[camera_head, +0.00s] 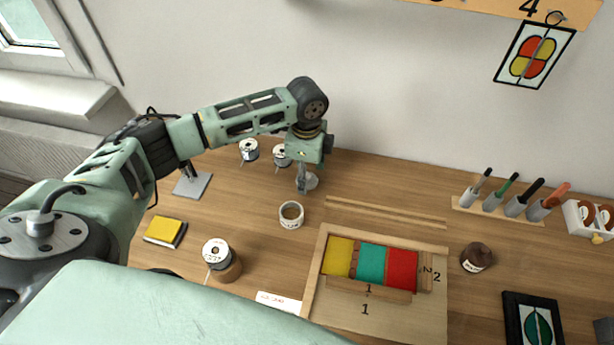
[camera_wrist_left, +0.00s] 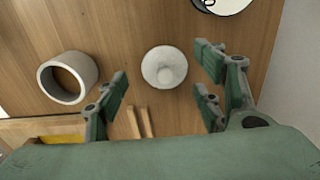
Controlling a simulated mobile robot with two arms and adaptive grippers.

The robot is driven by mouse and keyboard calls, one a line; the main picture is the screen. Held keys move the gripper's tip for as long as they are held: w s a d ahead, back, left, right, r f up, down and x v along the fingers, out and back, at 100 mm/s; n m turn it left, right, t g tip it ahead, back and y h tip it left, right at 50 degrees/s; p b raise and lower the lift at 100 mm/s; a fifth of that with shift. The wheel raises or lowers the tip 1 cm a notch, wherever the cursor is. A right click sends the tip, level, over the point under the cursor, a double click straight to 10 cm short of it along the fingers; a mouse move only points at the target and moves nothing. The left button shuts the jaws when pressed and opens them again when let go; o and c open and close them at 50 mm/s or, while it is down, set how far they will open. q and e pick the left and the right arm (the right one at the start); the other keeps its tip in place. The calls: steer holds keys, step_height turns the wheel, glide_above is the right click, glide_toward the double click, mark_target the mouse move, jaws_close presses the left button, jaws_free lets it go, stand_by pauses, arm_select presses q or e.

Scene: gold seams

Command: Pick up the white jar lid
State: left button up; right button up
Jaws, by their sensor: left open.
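The white jar lid (camera_wrist_left: 164,67) is round with a small knob on top. It lies on the wooden table, between and a little beyond my finger tips in the left wrist view. In the head view the lid (camera_head: 312,181) is partly hidden behind my left gripper (camera_head: 303,184). My left gripper (camera_wrist_left: 163,92) points down over it, fingers spread and empty. I cannot tell the exact height between them. My right gripper is not in view.
A white open jar (camera_head: 291,221) stands just in front of the lid. Spools (camera_head: 249,150) stand behind to the left, and a larger spool (camera_head: 217,253) nearer. A wooden frame (camera_head: 312,270) with coloured pieces lies to the right, below two thin strips.

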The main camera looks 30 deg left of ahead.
arm_select(q)
step_height(320, 180, down, 2)
steer(key=shift+w, duration=0.1)
steer(key=c, duration=1)
steer(key=shift+r, duration=0.15)
